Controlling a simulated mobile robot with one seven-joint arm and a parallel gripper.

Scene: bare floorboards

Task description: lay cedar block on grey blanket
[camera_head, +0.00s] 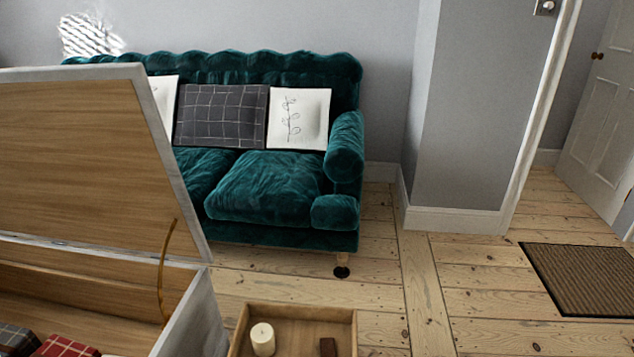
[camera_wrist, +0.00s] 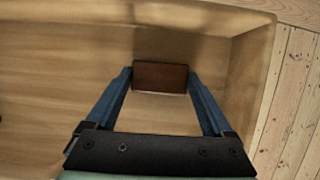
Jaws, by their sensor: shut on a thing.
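The cedar block (camera_head: 327,346) is a small dark reddish-brown block inside a shallow wooden tray (camera_head: 352,322), at the bottom of the head view. In the wrist view the block (camera_wrist: 160,76) sits between the blue fingertips of my gripper (camera_wrist: 160,80), which is shut on it from both sides. The tray's floor and walls surround it there; whether it touches the floor I cannot tell. The grey blanket (camera_head: 14,338) is a folded dark grey checked cloth inside the open chest at lower left, partly cut off. My gripper does not show in the head view.
A cream candle (camera_head: 262,339) stands in the tray, left of the block. The open chest (camera_head: 196,318) has its lid (camera_head: 80,160) raised and also holds a red checked cloth (camera_head: 66,346). A green sofa (camera_head: 265,190) stands behind. The floor at right is clear up to a brown mat (camera_head: 585,280).

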